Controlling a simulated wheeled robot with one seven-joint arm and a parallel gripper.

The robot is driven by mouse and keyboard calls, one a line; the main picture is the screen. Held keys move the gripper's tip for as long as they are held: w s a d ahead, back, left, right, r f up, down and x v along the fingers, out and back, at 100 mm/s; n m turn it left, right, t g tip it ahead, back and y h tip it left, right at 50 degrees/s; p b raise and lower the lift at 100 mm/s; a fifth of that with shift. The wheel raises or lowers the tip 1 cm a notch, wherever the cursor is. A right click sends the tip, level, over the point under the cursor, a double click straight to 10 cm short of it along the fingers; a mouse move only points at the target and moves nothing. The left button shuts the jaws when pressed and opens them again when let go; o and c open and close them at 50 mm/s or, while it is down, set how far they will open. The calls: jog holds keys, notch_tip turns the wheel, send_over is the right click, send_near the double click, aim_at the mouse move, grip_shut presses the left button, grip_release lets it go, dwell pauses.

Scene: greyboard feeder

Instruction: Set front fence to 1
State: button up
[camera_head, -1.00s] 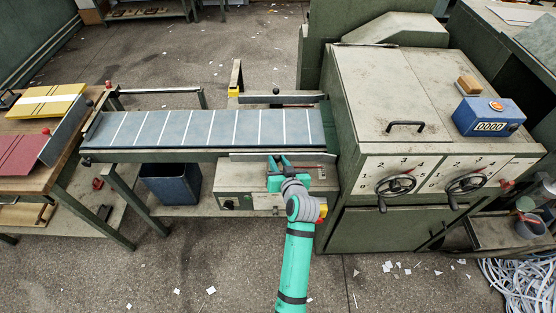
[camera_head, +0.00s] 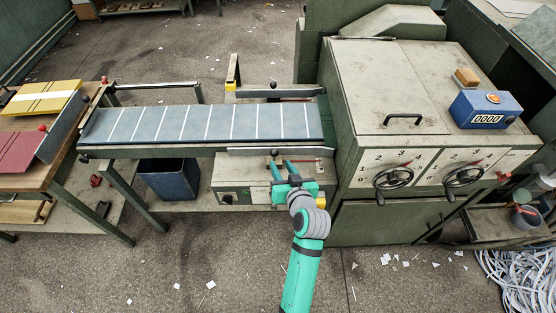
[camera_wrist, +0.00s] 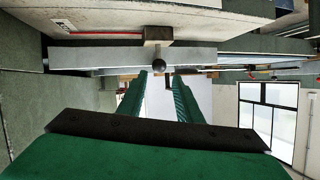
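The front fence (camera_head: 300,151) is a grey metal bar along the near edge of the feed table, at its right end beside the machine. It also shows in the wrist view as a grey bar (camera_wrist: 100,58), with a round black knob (camera_wrist: 159,66) and a small block (camera_wrist: 157,36). A scale with a red line (camera_head: 305,160) lies by the fence; its numbers are too small to read. My gripper (camera_head: 279,161) is open, just in front of the fence. In the wrist view the knob appears between the two green fingertips; I cannot tell whether they touch it.
The striped feed table (camera_head: 190,124) runs left from the machine. The back fence (camera_head: 295,92) lies along its far edge. Two numbered handwheels (camera_head: 394,179) are on the machine front. A blue counter (camera_head: 486,109) reads 0000. A blue bin (camera_head: 168,180) stands under the table.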

jog(key=shift+v, duration=1.5)
jog(key=shift+w, duration=0.15)
jog(key=s+a+f+m+h, duration=0.15)
jog(key=s+f, duration=0.25)
jog(key=s, duration=0.6)
jog(key=s+f+m+h, duration=0.1)
jog(key=s+f+h, duration=0.1)
jog(key=s+f, duration=0.5)
jog(key=s+r+n+t, duration=0.1)
jog(key=s+r, duration=0.3)
jog(key=s, duration=0.6)
jog(key=s+a+r+t, duration=0.1)
jog(key=s+r, duration=0.4)
jog(key=s, duration=0.5)
jog(key=shift+s+a+r+n, duration=0.15)
jog(key=shift+a+r+n, duration=0.15)
jog(key=shift+a+n, duration=0.05)
jog(key=shift+s, duration=0.1)
